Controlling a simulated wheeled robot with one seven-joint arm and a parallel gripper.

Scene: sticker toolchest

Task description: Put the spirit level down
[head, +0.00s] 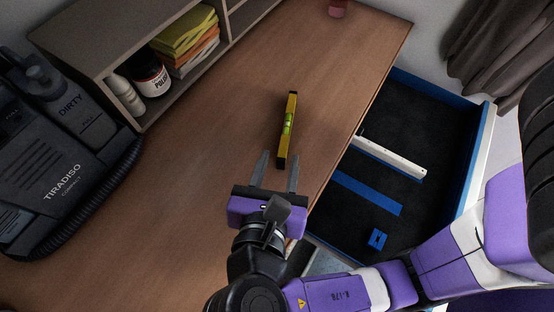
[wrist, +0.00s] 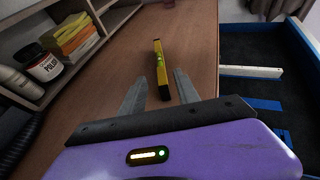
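The spirit level (head: 287,130) is yellow and black with a green vial. It lies on the wooden worktop, its long side running away from me. The wrist view (wrist: 160,80) also shows the fingers spread; I cannot tell whether either touches the level.
An open blue-edged drawer (head: 460,190) with a dark lining is at the right, holding a whitish bar (head: 390,155) and blue pieces. A dark machine (head: 60,150) and a shelf with a jar (head: 150,75) stand left. The worktop around the level is clear.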

